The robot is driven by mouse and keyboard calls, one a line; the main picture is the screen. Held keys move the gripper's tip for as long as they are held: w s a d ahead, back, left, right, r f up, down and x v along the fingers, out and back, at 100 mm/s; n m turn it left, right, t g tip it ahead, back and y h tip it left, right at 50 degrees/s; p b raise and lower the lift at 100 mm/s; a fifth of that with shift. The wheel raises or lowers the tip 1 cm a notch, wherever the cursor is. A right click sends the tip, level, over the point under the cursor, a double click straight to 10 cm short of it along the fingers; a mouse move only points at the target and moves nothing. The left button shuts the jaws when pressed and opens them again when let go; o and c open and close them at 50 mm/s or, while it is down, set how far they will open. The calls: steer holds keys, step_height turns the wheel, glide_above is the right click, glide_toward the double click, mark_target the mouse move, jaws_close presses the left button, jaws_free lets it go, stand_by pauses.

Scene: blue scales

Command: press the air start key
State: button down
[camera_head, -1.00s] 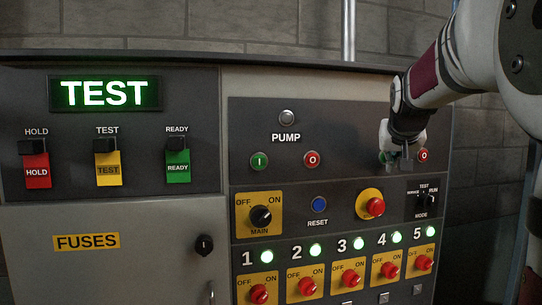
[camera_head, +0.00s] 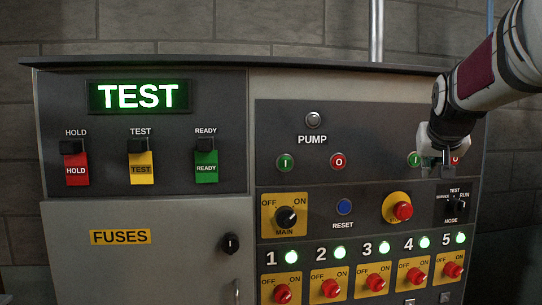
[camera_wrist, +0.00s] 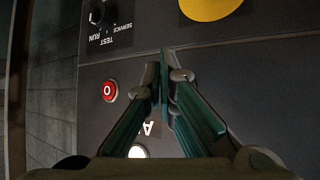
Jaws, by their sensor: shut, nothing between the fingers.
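The air start key is the green "I" button (camera_head: 413,159) at the right of the panel in the head view, its right part close to my gripper. In the wrist view it does not show; my fingers cover that area. The red "O" button (camera_head: 456,159) sits to its right, partly covered; it shows clearly in the wrist view (camera_wrist: 109,90). My gripper (camera_head: 446,168) is shut and empty in front of the panel between these two buttons. Its fingertips also show in the wrist view (camera_wrist: 164,62). I cannot tell whether they touch the panel.
The pump's green (camera_head: 286,163) and red (camera_head: 338,161) buttons lie to the left. Below are a red emergency knob (camera_head: 403,211), the blue reset button (camera_head: 344,207) and the mode switch (camera_head: 455,204). A lit "TEST" display (camera_head: 138,96) is at upper left.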

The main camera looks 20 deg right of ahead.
steer(key=shift+s+a+p, duration=0.25)
steer(key=shift+s, duration=0.7)
steer(key=shift+s+a+p, duration=0.2)
steer(key=shift+s+p, duration=0.05)
steer(key=shift+s, duration=0.7)
steer(key=s+a+f+n+y, duration=0.15)
steer(key=a+f, duration=0.25)
steer(key=a, duration=0.7)
steer(key=s+a+f+n+y, duration=0.1)
steer(key=a+f+n+y, duration=0.25)
steer(key=a, duration=0.85)
steer(key=s+a+f+n+g+y, duration=0.2)
steer(key=s+a+f+n, duration=0.1)
steer(key=s+a+f, duration=0.7)
steer(key=s+a, duration=0.1)
steer(key=a, duration=0.2)
steer(key=shift+a+f+n+g+y, duration=0.15)
steer(key=shift+f+n+g+y, duration=0.15)
steer(key=shift+n+g, duration=0.1)
